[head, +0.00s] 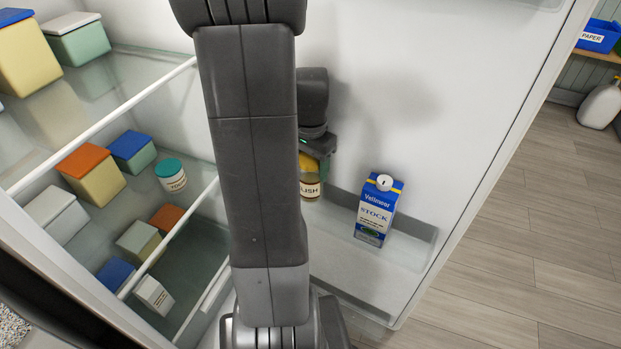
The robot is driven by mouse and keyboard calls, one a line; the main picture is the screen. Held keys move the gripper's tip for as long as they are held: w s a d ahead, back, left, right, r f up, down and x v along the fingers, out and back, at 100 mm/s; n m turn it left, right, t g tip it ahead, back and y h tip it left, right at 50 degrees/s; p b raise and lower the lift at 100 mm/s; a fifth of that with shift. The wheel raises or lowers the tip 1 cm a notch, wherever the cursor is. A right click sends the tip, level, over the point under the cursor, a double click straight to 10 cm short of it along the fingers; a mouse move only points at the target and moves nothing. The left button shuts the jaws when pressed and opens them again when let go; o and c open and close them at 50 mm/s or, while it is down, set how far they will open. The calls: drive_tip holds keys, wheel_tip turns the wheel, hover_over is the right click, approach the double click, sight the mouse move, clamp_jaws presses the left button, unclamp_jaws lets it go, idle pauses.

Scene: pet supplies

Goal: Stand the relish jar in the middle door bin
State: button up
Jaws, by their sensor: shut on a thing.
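The relish jar (310,187) has a yellow lid and a pale label on which "LISH" can be read. My arm hides the jar's left side and the left part of the bin. I cannot tell whether the jar's base touches the bin floor.
Fridge shelves at the left hold several lidded tubs and a teal-lidded jar (171,175). Bin floor between jar and carton looks clear.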

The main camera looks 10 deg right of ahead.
sight(311, 182)
wheel_tip(311, 182, down, 5)
drive_tip(key=shift+s+a+f, duration=0.1)
drive_tip(key=shift+w+f, duration=0.2)
drive_tip(key=shift+f, duration=0.15)
drive_tip(key=shift+f+b, duration=0.15)
drive_tip(key=shift+b, duration=0.15)
drive_tip(key=o, duration=1.2)
drive_tip(key=shift+o, duration=0.2)
wheel_tip(311, 182, up, 12)
drive_tip(key=shift+r+p, duration=0.2)
drive_tip(key=shift+p, duration=0.6)
